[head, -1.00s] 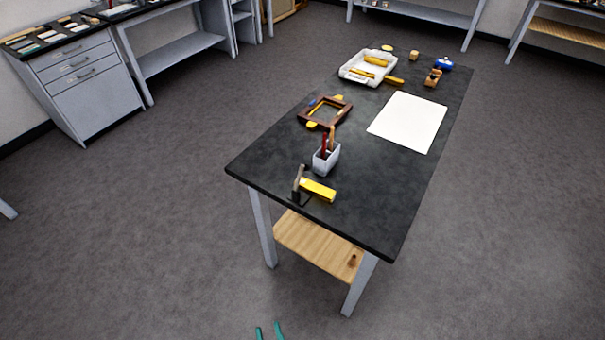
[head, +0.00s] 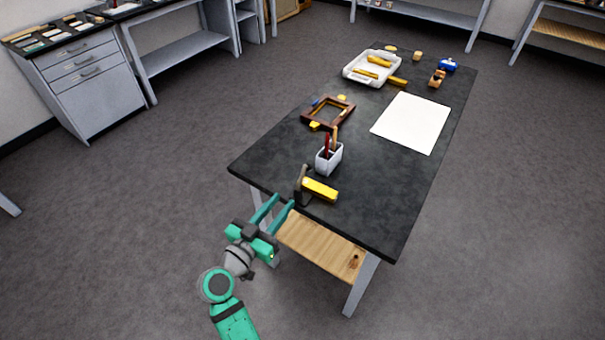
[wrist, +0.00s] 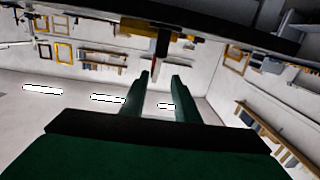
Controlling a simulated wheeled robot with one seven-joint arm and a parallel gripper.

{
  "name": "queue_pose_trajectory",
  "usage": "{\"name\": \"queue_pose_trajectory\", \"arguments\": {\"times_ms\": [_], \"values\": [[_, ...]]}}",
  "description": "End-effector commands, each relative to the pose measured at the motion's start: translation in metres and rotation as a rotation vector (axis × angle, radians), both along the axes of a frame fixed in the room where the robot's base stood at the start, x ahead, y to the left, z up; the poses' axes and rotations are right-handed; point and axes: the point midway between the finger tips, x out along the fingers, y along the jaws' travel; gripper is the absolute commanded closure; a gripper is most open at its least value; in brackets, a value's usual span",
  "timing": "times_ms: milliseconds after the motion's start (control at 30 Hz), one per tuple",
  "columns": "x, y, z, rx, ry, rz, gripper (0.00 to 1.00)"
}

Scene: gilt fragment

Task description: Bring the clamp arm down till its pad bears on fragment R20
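I cannot make out the pad. My gripper (head: 283,201) is open and empty at the table's front edge, just short of the clamp. In the wrist view its two teal fingers (wrist: 162,78) are apart, with the yellow bar (wrist: 168,28) and dark clamp part (wrist: 163,42) beyond them.
A white pencil cup (head: 329,160) stands close behind the clamp. Behind it are a brown frame (head: 345,120), a white sheet (head: 411,122) and a white tray (head: 350,80) with yellow pieces. The table's right front is clear.

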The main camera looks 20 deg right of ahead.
Motion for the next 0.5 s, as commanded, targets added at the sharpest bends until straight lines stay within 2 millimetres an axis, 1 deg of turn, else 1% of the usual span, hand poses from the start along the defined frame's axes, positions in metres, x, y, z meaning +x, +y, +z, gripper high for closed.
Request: {"name": "queue_pose_trajectory", "arguments": {"times_ms": [33,167,267,367,500], "values": [[0.003,-0.001,0.009,0.002,-0.022,-0.022,0.72],[0.006,-0.005,0.021,0.004,-0.052,-0.056,0.72],[0.009,-0.01,0.023,0.004,-0.057,-0.064,0.72],[0.017,-0.02,0.023,0.003,-0.056,-0.064,0.72],[0.032,-0.04,0.023,0.003,-0.056,-0.065,0.72]]}}
